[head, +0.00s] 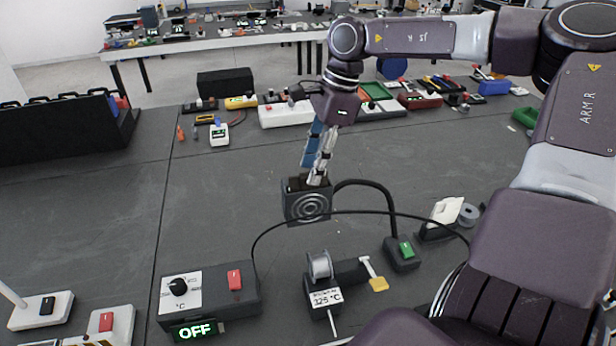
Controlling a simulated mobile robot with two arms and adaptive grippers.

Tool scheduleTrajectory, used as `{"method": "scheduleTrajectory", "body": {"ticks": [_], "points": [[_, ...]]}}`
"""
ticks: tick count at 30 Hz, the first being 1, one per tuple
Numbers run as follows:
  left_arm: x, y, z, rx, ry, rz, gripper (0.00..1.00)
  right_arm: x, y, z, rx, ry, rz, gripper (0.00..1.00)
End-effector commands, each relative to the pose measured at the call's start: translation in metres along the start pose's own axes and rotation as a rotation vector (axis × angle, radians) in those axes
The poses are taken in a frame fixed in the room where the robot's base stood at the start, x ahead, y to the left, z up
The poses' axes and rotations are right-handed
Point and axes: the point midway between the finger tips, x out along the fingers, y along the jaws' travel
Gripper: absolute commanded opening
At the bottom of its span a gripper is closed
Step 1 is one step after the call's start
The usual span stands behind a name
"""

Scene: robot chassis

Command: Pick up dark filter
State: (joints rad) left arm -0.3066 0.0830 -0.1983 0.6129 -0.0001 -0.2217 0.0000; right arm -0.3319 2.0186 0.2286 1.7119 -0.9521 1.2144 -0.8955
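A dark box with a ringed round grille (307,207) stands in the middle of the table, with a black hose curving from its right side. A dark brown piece that looks like the dark filter (295,184) shows at the top of this box. My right gripper (318,181) comes down from above, its fingertips at the top of the box beside this piece. The fingers look close together, but the tips overlap the dark parts, so I cannot tell whether they grip anything. My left gripper is not in view.
A black control box reading OFF (210,298), a solder spool stand (320,283) and a green-switch box (402,253) stand in front. A black cable arcs across between them. Several tools and trays line the back edge. The left middle of the table is clear.

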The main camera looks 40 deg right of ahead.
Motion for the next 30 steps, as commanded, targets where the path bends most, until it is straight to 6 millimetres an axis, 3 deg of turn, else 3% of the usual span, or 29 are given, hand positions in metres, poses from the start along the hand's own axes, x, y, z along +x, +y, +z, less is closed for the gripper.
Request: {"method": "scheduleTrajectory", "body": {"ticks": [6, 13, 22, 30], "points": [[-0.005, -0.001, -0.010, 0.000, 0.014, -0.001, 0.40, 0.018, 0.000, 0.000, 0.000, 0.000, 0.000, 0.35], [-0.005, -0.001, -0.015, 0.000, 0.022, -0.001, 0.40, 0.019, 0.000, 0.000, 0.001, -0.001, -0.001, 0.34], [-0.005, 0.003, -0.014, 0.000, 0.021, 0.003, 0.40, 0.019, 0.000, 0.000, 0.001, -0.001, -0.001, 0.01], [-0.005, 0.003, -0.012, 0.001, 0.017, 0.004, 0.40, 0.019, 0.000, 0.000, 0.001, -0.002, -0.001, 0.00]]}}
